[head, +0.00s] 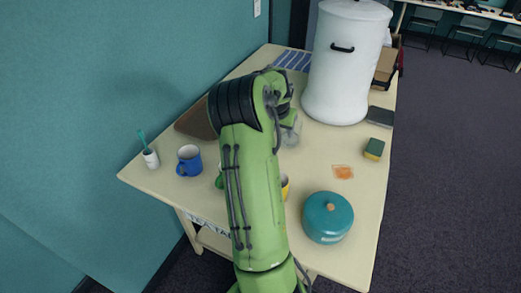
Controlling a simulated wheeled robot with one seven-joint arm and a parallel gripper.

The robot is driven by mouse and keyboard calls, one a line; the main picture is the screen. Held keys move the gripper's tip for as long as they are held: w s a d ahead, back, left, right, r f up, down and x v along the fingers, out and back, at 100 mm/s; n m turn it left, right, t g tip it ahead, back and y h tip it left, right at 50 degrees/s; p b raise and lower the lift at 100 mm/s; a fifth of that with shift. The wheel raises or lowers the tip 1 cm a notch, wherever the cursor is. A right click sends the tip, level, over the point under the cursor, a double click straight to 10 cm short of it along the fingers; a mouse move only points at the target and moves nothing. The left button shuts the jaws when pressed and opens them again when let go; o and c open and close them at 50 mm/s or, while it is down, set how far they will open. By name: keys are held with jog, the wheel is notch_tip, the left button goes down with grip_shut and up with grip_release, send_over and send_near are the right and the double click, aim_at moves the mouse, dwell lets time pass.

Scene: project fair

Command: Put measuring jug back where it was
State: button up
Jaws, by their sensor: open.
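A clear, greyish vessel (293,135), seemingly the measuring jug, stands on the cream table (335,150) near its middle. My arm covers its left side, so its handle and full outline are hidden. My gripper (288,118) is open and points down at the top of this vessel, very close to it. The fingertips are mostly hidden by the wrist, and I cannot tell whether they touch it or stand around it.
A tall white urn (345,65) stands close behind right. A teal pot (327,217), yellow mug (285,187), blue mug (189,160), white cup (151,158), sponge (374,149) and orange packet (343,172) surround the arm. A brown board (194,121) lies left.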

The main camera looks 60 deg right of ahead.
jog(key=w+a+r+n+t+y, duration=0.15)
jog(key=a+r, duration=0.25)
jog(key=a, duration=0.5)
jog(key=w+a+r+n+t, duration=0.1)
jog(key=w+a+r+n, duration=0.2)
jog(key=a, duration=0.5)
jog(key=w+a+r+n+t+y, duration=0.1)
jog(key=a+r+n, duration=0.1)
jog(key=a+r, duration=0.5)
jog(key=s+a+n+y, duration=0.1)
jog(key=s+a+n, duration=0.4)
jog(key=a, duration=0.5)
jog(key=s+a+f+n+t+y, duration=0.1)
jog(key=s+a+n, duration=0.3)
jog(key=s+a, duration=0.5)
jog(key=shift+s+a+f+n, duration=0.25)
jog(key=shift+s+a+n, duration=0.1)
jog(key=shift+a, duration=0.85)
jog(key=shift+d, duration=0.1)
